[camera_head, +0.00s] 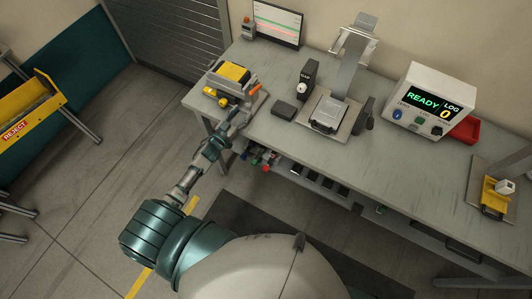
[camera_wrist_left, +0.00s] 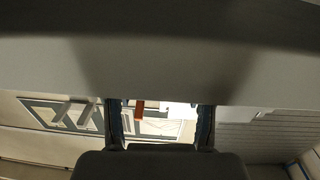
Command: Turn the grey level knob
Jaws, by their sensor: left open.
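My left gripper (camera_head: 246,113) is at the bench's left edge, just below the clamp fixture and well left of the knob. In the left wrist view its two fingers (camera_wrist_left: 160,124) stand apart, with an orange part (camera_wrist_left: 139,109) seen between them. The knob cannot be made out there. My right gripper is not in view.
A clamp fixture with a yellow block (camera_head: 231,71) and an orange lever (camera_head: 255,90) stands beside the left gripper. The metal stand (camera_head: 341,75) and READY display unit (camera_head: 428,100) are to the right.

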